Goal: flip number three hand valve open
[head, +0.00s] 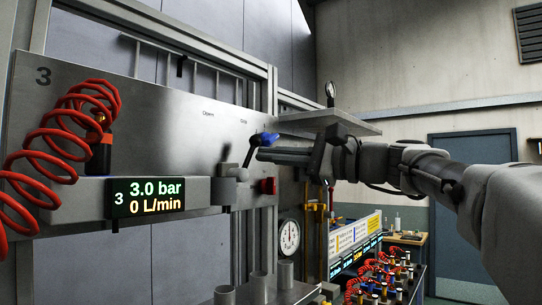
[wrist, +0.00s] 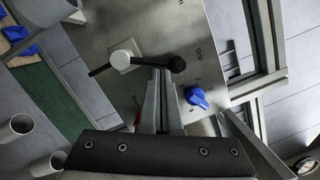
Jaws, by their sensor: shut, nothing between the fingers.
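The panel marked 3 (head: 150,130) stands at the left in the head view. Its hand valve has a dark lever (head: 250,150) rising from a pale pivot block, tilted to the right. In the wrist view the lever's black ball end (wrist: 176,63) lies right of its light round hub (wrist: 122,57). My gripper (head: 262,155) is shut and empty beside the lever. In the wrist view its fingertips (wrist: 160,76) are close to the ball end; I cannot tell whether they touch. Small labels above the valve include "Open".
A blue knob (wrist: 197,97) sits right of my fingers. The display (head: 146,197) reads 3.0 bar and 0 L/min. A coiled red hose (head: 50,150) hangs at the left. A shelf (head: 328,121) juts above my wrist, and metal cups (head: 285,272) stand below.

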